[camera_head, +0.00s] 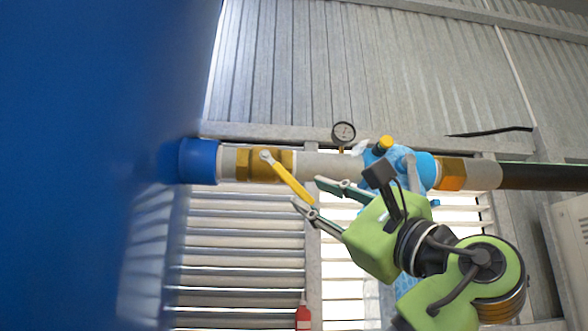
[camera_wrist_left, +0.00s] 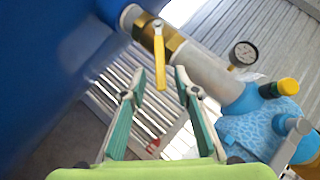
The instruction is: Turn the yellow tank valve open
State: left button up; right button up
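The yellow valve lever (camera_head: 290,178) runs from its pivot on the brass valve body (camera_head: 246,164) down and to the right, slanting away from the pipe. My left gripper (camera_head: 308,192) is open, with its fingertips on either side of the lever's free end. In the left wrist view the lever (camera_wrist_left: 160,64) points down between the two open fingers of my left gripper (camera_wrist_left: 159,83), with a visible gap on each side. I cannot see either finger touching it. My right gripper is not in view.
The big blue tank (camera_head: 90,150) fills the left side. The grey pipe (camera_head: 325,166) carries a round gauge (camera_head: 343,132) and a light-blue fitting (camera_head: 425,170) with a yellow cap (camera_head: 385,143), close to my gripper. A louvred window (camera_head: 245,255) and corrugated wall (camera_head: 400,70) lie behind.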

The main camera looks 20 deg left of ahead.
aim_at(297, 187)
pick_arm(q)
jog(key=p+x, duration=0.2)
jog(key=x, duration=0.3)
jog(key=shift+w+a+r, duration=0.15)
jog(key=shift+a+r, duration=0.05)
jog(key=shift+a, duration=0.15)
grip_shut()
